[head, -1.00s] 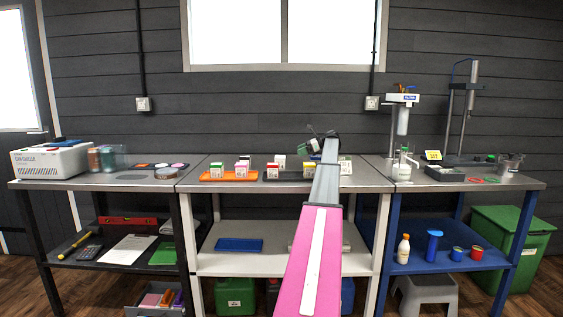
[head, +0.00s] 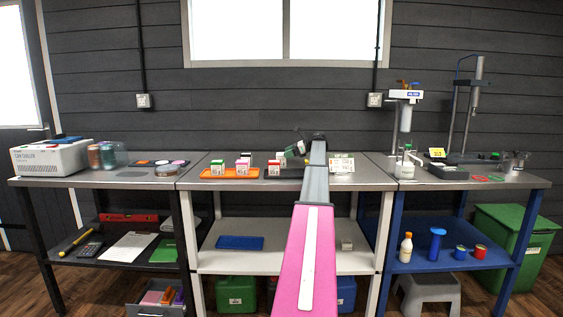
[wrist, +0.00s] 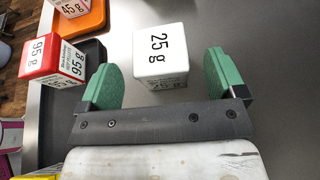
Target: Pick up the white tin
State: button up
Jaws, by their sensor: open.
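The white tin (wrist: 160,57) is a white cube marked 25 g, standing on the bare grey table top in the wrist view. My gripper (wrist: 160,75) is open, with one green finger pad on each side of the tin in the picture. A gap shows between the tin and each pad, and nothing is held. I cannot tell how far the fingers are above it.
An orange tray (wrist: 92,22) with a 45 g tin (wrist: 73,6) lies beyond. A printed card (head: 342,163) stands right of my arm. Table right of the white tin is clear.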

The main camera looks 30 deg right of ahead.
jog(key=shift+x, duration=1.25)
jog(key=shift+c, duration=0.3)
jog(key=c, duration=1)
jog(key=shift+r, duration=0.1)
